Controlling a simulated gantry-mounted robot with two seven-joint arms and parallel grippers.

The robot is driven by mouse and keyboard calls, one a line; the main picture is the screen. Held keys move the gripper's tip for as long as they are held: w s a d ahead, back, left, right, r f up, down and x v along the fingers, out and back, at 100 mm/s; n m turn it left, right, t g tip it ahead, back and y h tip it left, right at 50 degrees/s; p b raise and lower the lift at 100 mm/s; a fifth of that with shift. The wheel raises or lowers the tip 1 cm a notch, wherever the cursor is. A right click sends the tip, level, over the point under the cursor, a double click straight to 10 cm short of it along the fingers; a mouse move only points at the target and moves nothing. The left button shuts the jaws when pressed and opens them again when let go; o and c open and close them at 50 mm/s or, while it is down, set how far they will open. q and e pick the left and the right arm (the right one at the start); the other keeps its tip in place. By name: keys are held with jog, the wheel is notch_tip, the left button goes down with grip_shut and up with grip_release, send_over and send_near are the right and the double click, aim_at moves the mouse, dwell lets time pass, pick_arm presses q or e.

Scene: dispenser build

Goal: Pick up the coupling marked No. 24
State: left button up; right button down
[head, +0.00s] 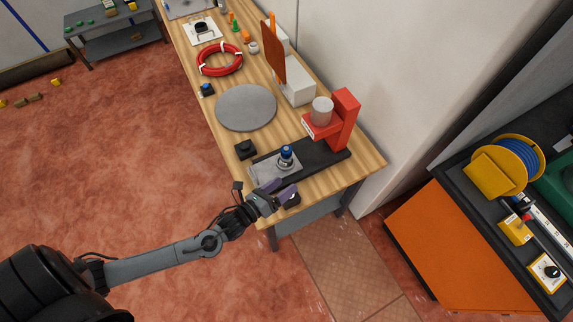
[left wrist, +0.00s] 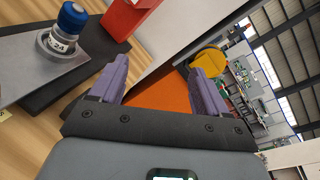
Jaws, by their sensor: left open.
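The coupling (head: 286,154) has a blue cap and a metal body. It stands upright on a grey plate (head: 263,172) at the near end of the black base of the red dispenser. In the left wrist view the coupling (left wrist: 66,32) is at the upper left, and its label appears to read No. 24. My left gripper (head: 274,190) is at the near edge of the bench, close to the plate and apart from the coupling. Its purple fingers (left wrist: 160,82) are spread with nothing between them. My right gripper is in neither view.
The red dispenser (head: 345,118) stands behind the coupling on the black base (head: 318,157). A small black block (head: 245,150) and a grey disc (head: 246,107) lie farther left on the wooden bench (head: 225,135). An orange cabinet (head: 440,250) stands across the gap at right.

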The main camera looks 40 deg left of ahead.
pick_arm(q)
jog(key=w+a+f+m+h+b, duration=0.2)
jog(key=w+a+f+m+b, duration=0.1)
jog(key=a+f+m+b, duration=0.35)
jog(key=m+b, duration=0.1)
jog(key=b, duration=0.1)
send_near(286, 156)
jog(key=shift+d+f, duration=0.3)
jog(key=shift+f, duration=0.05)
jog(key=shift+m+t, duration=0.3)
jog(key=shift+m, duration=0.25)
jog(key=w, duration=0.2)
jog(key=w+r+b, duration=0.1)
jog(key=w, duration=0.2)
jog(key=w+b, duration=0.1)
jog(key=w, duration=0.2)
jog(key=shift+d+r, duration=0.1)
jog(key=shift+r, duration=0.25)
jog(key=shift+x, duration=2.8)
jog(key=shift+s+d, duration=0.1)
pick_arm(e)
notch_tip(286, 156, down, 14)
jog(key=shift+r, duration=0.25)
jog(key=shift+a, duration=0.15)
pick_arm(q)
grip_shut()
jog(key=shift+r, duration=0.15)
